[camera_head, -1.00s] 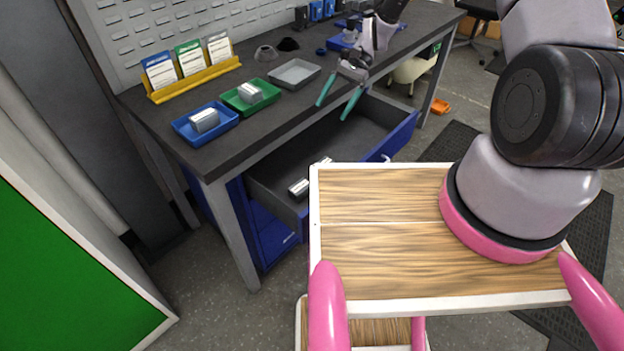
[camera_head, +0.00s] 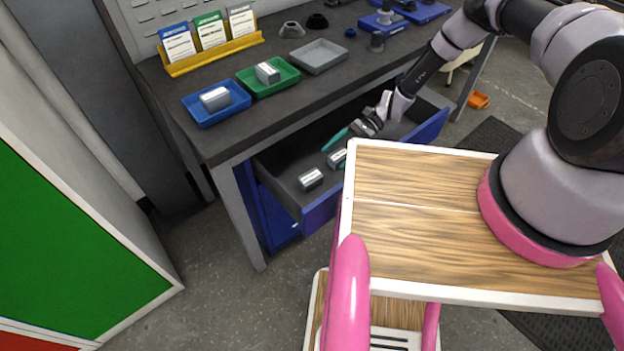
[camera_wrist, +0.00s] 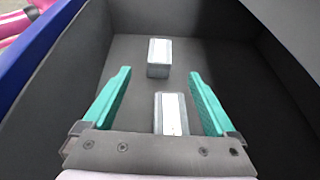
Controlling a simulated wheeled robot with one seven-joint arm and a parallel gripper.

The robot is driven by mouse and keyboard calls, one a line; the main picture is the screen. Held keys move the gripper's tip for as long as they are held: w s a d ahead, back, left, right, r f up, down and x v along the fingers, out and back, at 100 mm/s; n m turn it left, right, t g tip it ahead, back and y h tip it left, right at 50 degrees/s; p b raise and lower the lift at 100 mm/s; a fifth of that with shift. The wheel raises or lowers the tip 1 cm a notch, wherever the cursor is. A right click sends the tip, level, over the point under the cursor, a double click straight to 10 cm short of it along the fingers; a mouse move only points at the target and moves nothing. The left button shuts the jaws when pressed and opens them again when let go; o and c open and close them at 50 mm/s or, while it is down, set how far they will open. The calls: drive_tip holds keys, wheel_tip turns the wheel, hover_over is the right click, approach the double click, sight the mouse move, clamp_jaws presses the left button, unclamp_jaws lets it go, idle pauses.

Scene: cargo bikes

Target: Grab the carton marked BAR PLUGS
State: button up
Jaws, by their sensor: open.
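Two grey cartons with white labels lie in the open drawer (camera_head: 277,178); no lettering is readable, so I cannot tell which is marked BAR PLUGS. One carton (camera_head: 311,179) is nearer the drawer's left end; in the wrist view this carton (camera_wrist: 158,58) appears beyond my fingertips. The other carton (camera_head: 337,158) is partly hidden by my gripper; in the wrist view this carton (camera_wrist: 172,115) appears between the teal fingers, with gaps at both sides. My gripper (camera_head: 340,151) is open and empty, reaching down into the drawer; it also shows in the wrist view (camera_wrist: 160,76).
On the bench, a blue tray (camera_head: 236,112) and a green tray (camera_head: 291,84) each hold a similar carton; a grey tray (camera_head: 318,57) is empty. A yellow rack (camera_head: 212,58) holds cards. The blue drawer front (camera_head: 428,128) and dark drawer walls surround my gripper.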

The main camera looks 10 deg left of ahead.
sight(317, 173)
drive_tip(key=x, duration=0.6)
drive_tip(key=shift+s+a+f, duration=0.15)
drive_tip(key=shift+s+a, duration=0.05)
drive_tip(key=shift+s, duration=0.1)
drive_tip(key=shift+c, duration=0.3)
clamp_jaws()
